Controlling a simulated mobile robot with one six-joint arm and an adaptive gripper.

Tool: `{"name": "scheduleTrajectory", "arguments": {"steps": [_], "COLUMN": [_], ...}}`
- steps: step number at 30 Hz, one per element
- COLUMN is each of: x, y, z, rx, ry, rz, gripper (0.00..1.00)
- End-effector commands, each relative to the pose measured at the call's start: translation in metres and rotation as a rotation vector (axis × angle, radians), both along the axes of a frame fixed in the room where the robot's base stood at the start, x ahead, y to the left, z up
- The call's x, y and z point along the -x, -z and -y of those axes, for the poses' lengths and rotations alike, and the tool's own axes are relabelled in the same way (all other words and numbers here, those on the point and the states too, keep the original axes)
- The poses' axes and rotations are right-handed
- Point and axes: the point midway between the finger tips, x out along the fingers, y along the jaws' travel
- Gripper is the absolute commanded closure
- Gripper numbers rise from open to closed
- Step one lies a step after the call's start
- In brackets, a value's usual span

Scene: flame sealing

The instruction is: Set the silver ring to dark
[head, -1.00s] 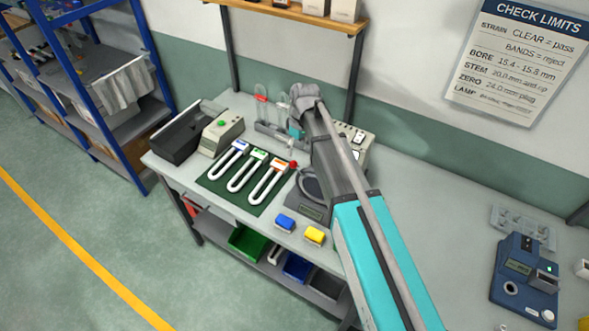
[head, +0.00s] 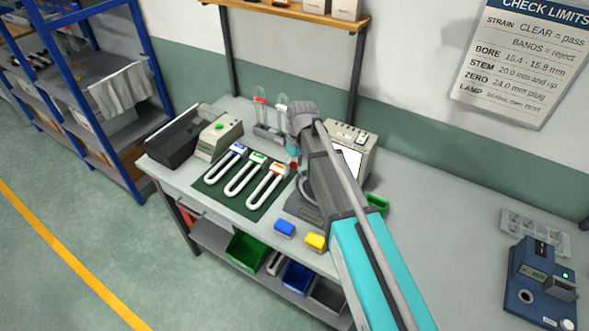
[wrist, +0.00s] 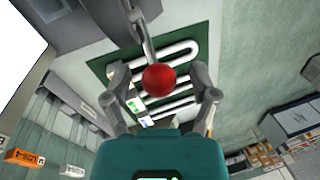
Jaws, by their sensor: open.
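A red ball knob (wrist: 159,80) on a thin silver rod (wrist: 146,32) sits centrally between the fingers in the wrist view. My gripper (wrist: 160,92) is open around it, with a gap on both sides. Whether the fingers are deep enough to reach it is hard to tell. In the head view the knob (head: 294,166) shows just below my gripper. A grey round ring (head: 305,190) shows on a dark unit with a small display (head: 309,213), partly hidden by my arm. Its setting cannot be read.
A green mat (head: 215,196) with several white U-shaped tubes lies left of the dark unit. A rack of glass tubes (head: 268,133) stands behind. A box with a white screen (head: 348,160) is right of my wrist.

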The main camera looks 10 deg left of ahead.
Motion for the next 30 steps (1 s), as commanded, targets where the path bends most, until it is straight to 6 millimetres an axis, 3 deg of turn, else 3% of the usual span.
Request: {"name": "scheduleTrajectory", "arguments": {"steps": [11,23,30], "x": [0.0002,0.0004,0.0017], "y": [0.0012,0.0011,0.0012], "z": [-0.0001,-0.0002,0.0003], "rx": [0.0,0.0,0.0], "ry": [0.0,0.0,-0.003], "rz": [0.0,0.0,0.0], "gripper": [0.24,0.99,1.0]}}
